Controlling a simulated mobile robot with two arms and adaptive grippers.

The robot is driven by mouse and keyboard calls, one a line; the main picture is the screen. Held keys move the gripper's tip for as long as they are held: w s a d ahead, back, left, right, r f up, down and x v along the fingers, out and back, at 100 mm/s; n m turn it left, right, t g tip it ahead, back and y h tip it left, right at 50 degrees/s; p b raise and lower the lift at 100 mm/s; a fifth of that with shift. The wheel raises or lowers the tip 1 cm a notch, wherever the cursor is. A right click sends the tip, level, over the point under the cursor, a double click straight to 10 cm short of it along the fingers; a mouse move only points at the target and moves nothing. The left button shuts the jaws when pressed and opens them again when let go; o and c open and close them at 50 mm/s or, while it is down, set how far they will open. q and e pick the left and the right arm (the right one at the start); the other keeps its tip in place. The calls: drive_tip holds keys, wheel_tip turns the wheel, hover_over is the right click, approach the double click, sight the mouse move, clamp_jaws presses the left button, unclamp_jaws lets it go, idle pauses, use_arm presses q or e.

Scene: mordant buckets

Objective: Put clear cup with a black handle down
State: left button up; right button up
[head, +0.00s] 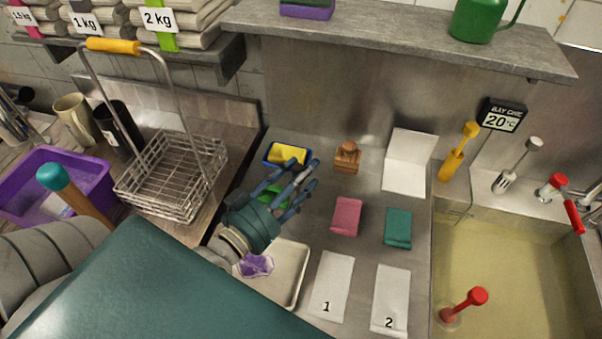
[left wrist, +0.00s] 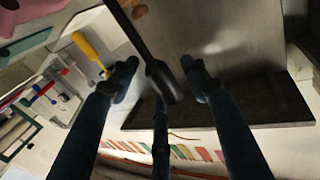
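My left gripper (head: 298,180) is above the counter, over a green item (head: 274,197) by the blue tray. Its dark fingers are spread apart. In the left wrist view a black handle (left wrist: 143,42) with a rounded end comes down from the top and reaches between the fingertips (left wrist: 160,80). Gaps show between the fingertips, and I cannot tell whether any finger touches the handle. I cannot make out the clear cup's body in either view. My right gripper is not in view.
A metal tray (head: 291,284) with a purple item (head: 256,265) lies beneath my wrist. A wire basket (head: 175,178) is left, a filled sink (head: 510,270) right.

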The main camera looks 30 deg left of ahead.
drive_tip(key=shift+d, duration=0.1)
use_arm(q)
drive_tip(key=shift+r, duration=0.35)
drive_tip(key=s+a, duration=0.1)
drive_tip(key=s, duration=1.1)
drive_tip(key=shift+a+b, duration=0.3)
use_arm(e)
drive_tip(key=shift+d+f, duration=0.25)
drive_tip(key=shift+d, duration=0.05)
use_arm(q)
drive_tip(key=shift+f, duration=0.1)
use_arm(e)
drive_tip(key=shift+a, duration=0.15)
